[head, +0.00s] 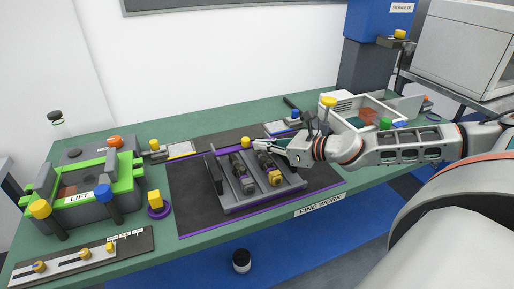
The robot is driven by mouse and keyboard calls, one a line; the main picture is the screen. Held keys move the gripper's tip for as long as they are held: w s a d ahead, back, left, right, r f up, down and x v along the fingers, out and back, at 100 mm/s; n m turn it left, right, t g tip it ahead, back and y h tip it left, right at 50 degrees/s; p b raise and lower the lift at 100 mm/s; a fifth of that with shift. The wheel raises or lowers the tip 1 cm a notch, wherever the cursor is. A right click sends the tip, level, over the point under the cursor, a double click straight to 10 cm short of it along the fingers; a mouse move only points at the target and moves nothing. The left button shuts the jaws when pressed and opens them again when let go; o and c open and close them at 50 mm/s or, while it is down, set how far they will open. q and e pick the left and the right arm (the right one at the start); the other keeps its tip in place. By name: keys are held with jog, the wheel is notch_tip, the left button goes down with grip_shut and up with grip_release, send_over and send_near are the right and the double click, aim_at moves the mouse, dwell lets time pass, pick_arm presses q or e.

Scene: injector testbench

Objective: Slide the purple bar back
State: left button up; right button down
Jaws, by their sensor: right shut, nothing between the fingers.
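A grey fixture (229,207) stands on the black mat in the middle of the bench, with dark cylindrical injector parts (243,174) lying in it. Small purple parts show near the back of the fixture, close to my right gripper, but I cannot clearly make out the purple bar. My right gripper (257,144) reaches in from the right over the back of the fixture. Its fingers are shut and hold nothing. Whether they touch the fixture is too small to tell. A yellow knob (245,141) is beside the fingertips. My left gripper is not in view.
A green and grey lift unit (75,213) stands at the left, with a slider panel (140,243) in front. A purple-based yellow knob (155,201) stands left of the mat (189,214). A white parts bin (344,118) is behind my right arm. The mat's left part is clear.

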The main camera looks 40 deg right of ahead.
jog(key=shift+w+a+f+b, duration=0.1)
jog(key=shift+w+a+b, duration=0.1)
jog(key=shift+w+b, duration=0.2)
jog(key=shift+w, duration=0.1)
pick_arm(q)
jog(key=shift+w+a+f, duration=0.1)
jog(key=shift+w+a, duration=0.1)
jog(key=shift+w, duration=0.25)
